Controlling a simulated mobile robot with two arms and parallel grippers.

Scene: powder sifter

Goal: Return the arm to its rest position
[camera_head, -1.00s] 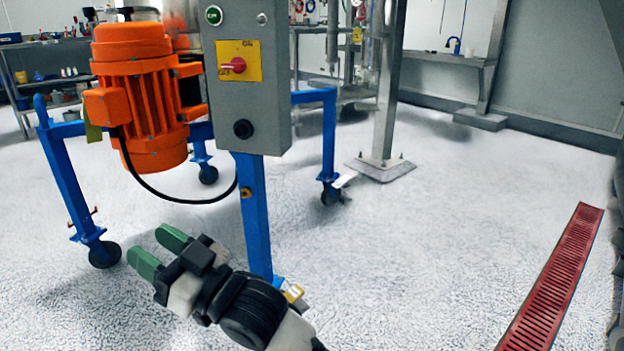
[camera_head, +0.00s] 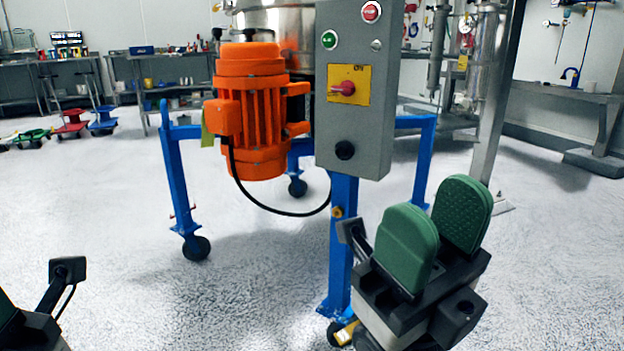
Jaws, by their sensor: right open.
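My right gripper (camera_head: 435,238) is at the lower right of the head view, with its two green finger pads pointing up and a gap between them. It is open and empty, in front of the sifter's blue frame. Part of my left arm (camera_head: 35,315) shows at the lower left corner; its fingertips are out of view. The powder sifter stands ahead, with an orange motor (camera_head: 252,112), a steel drum (camera_head: 285,30) and a grey control box (camera_head: 355,95). The box carries a red rotary switch (camera_head: 347,88) on a yellow plate, a green button (camera_head: 329,39) and a red button (camera_head: 371,11).
The sifter's blue wheeled frame (camera_head: 178,185) stands close ahead, with a black cable (camera_head: 270,208) hanging under the motor. Small coloured dollies (camera_head: 70,123) and steel benches (camera_head: 85,65) are at the back left. The pale floor (camera_head: 95,205) on the left is clear.

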